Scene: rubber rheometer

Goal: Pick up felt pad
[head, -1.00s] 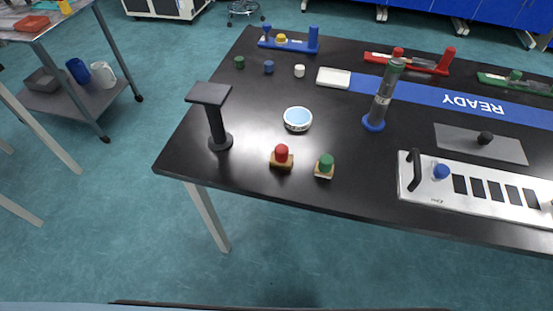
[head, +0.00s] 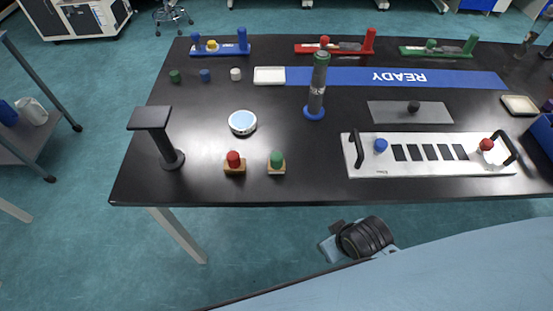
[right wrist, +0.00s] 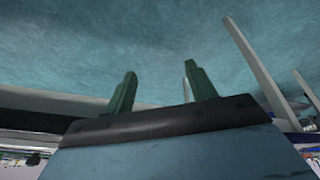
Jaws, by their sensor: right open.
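A flat grey sheet (head: 409,112) with a small black knob lies on the right part of the black table in the head view. I cannot tell for sure whether this is the felt pad; nothing else in view is clearly one. My right gripper (right wrist: 160,69) shows in the right wrist view with its two green fingers apart and nothing between them. Teal floor shows beyond the fingers, and the gripper is away from the tabletop things. My left gripper is not in view.
A metal plate (head: 360,163) with handles lies at the front right. A tall cylinder (head: 317,87) on a blue base stands mid-table. A black stand (head: 150,119), round dish (head: 242,122), red button (head: 234,160) and green button (head: 277,160) are left. Coloured racks line the back.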

